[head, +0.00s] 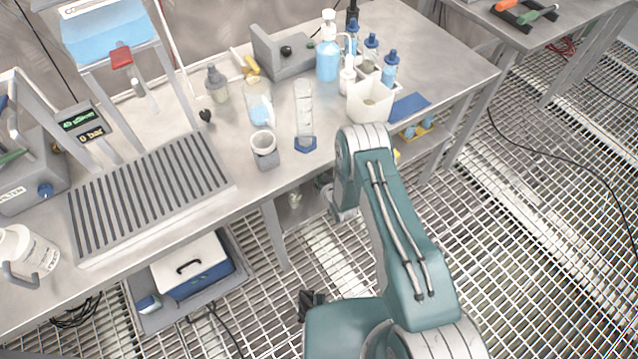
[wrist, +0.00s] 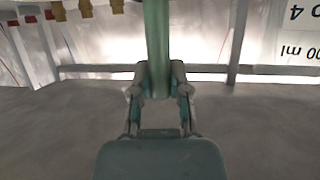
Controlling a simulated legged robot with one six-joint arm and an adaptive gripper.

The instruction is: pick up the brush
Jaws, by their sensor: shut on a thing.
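In the wrist view, my gripper (wrist: 157,90) is closed with its two fingers on either side of a green upright shaft (wrist: 156,45), which I take to be the brush's handle. The shaft runs from between the fingers out through the top of the picture. No bristles show, so the rest of the brush is out of view. In the head view, my arm reaches to the bench's front edge and bends down there. My fingers and the held brush cannot be made out in that view.
The steel bench (head: 235,125) carries a slotted grey rack (head: 150,195), a grey cup (head: 264,150), a white bin (head: 370,100) and several bottles. A blue-and-white cooler (head: 193,265) sits below. In the wrist view, a white surface with upside-down lettering (wrist: 300,35) is at the right.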

